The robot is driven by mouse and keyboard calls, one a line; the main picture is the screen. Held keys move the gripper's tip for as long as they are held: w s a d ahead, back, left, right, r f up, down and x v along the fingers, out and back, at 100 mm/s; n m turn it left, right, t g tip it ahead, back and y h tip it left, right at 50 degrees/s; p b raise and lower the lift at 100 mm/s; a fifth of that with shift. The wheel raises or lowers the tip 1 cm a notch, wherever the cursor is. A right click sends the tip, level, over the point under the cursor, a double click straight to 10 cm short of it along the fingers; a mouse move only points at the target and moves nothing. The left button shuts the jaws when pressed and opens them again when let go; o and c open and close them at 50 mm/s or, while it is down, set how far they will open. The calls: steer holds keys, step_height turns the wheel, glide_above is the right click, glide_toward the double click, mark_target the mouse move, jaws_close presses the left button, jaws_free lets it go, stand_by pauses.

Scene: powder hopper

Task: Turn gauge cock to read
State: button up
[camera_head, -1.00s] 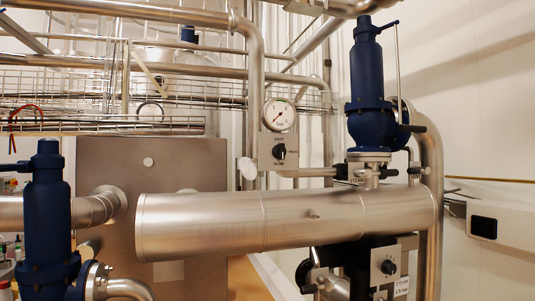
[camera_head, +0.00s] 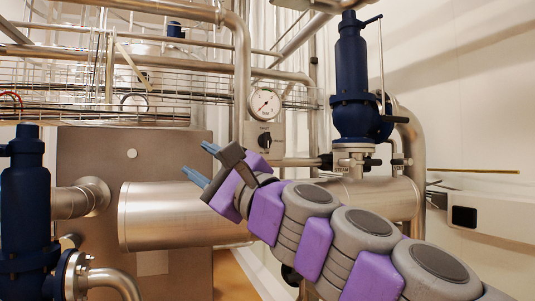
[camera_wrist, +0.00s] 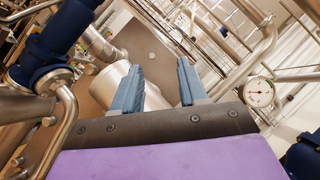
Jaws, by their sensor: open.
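The pressure gauge (camera_head: 264,103) has a round white dial with a red needle. In the head view it stands just above the grey gauge cock plate with a black knob (camera_head: 265,140). My gripper (camera_head: 202,163) is open and empty, to the left of the knob and a little lower in the picture, in front of the large steel cylinder. In the wrist view the gauge (camera_wrist: 259,92) is at the right, outside the open fingers (camera_wrist: 157,85). The cock knob is not clearly visible there.
The large horizontal steel cylinder (camera_head: 150,215) lies behind my arm. A blue valve (camera_head: 352,80) stands right of the gauge, and another blue valve (camera_head: 25,210) is at the left. Pipes and wire trays (camera_head: 60,85) fill the upper left.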

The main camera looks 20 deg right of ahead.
steer(key=w+d+r+m+t+h, duration=0.2)
steer(key=w+d+m+t+h, duration=0.15)
steer(key=d+m, duration=0.4)
steer(key=m+h, duration=0.8)
steer(key=m, duration=0.3)
glide_toward(268, 141)
steer(key=p+x, duration=0.5)
steer(key=p, duration=0.4)
steer(key=p+x, duration=0.2)
steer(key=x, duration=0.1)
steer(key=shift+d+r, duration=0.1)
steer(key=shift+r, duration=0.05)
steer(key=shift+w+p, duration=0.3)
steer(key=shift+w, duration=0.2)
jaws_close()
